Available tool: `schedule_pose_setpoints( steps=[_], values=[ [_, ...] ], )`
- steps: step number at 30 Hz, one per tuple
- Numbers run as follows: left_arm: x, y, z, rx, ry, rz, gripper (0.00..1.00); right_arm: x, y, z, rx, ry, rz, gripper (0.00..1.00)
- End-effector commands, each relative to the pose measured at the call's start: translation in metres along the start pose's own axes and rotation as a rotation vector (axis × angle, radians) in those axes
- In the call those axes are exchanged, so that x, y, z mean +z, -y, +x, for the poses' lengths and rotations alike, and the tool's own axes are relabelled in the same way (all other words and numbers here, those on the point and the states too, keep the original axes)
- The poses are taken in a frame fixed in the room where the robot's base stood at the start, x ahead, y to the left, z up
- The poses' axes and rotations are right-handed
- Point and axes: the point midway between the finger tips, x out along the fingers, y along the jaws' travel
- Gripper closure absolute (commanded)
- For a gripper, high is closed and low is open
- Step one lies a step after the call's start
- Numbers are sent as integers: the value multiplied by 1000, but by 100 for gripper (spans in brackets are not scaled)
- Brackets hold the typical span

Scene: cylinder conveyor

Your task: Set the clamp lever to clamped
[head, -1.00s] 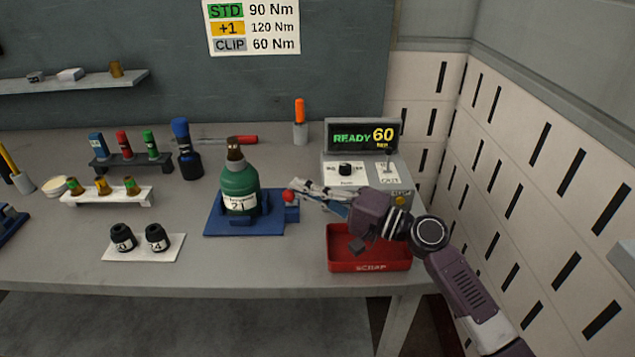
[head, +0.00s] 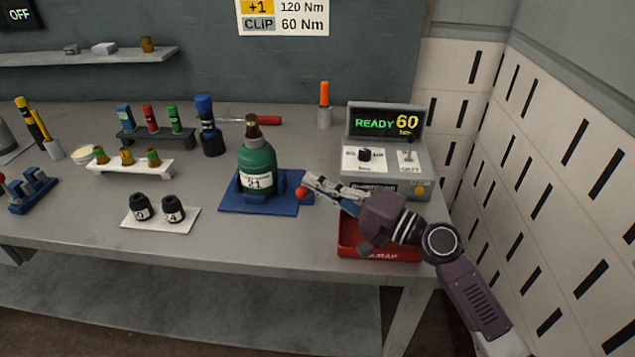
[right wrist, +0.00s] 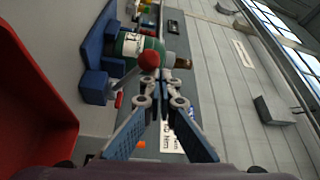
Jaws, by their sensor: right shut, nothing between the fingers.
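The clamp lever has a red ball knob (head: 302,193) at the right side of the blue fixture (head: 232,204). The green bottle-shaped part (head: 257,160) labelled 21 stands upright in that fixture. In the right wrist view the red knob (right wrist: 149,60) sits on a thin rod slanting from a blue block (right wrist: 96,88). My right gripper (head: 309,181) is shut and empty, with its fingertips right at the knob; it also shows in the right wrist view (right wrist: 162,78). I cannot tell whether they touch. My left gripper is not in view.
The red scrap bin (head: 350,248) lies under my right forearm. The grey control box (head: 345,165) reading READY 60 stands behind it. A white mat (head: 160,222) with two black sockets lies front left. Racks of coloured pieces stand at the back left.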

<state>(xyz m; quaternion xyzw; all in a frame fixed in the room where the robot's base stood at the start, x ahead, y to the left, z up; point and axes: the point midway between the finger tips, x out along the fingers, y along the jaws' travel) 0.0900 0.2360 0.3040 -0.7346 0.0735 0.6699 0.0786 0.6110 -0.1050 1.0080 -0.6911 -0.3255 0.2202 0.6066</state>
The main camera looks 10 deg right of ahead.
Motion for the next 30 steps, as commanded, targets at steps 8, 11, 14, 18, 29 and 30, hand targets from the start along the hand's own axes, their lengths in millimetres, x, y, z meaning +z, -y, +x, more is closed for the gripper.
schedule_pose_setpoints(
  steps=[8,11,14,18,29,30],
  values=[
    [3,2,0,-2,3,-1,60,0,-2,-10,3,0,2,100],
    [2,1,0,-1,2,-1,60,0,-2,-25,4,0,2,100],
    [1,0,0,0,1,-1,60,0,-3,-47,5,-1,3,100],
    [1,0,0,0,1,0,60,0,-2,-76,4,-1,3,100],
    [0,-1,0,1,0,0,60,0,0,-119,0,0,0,100],
    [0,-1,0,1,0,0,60,0,0,-120,0,1,1,100]
  ],
)
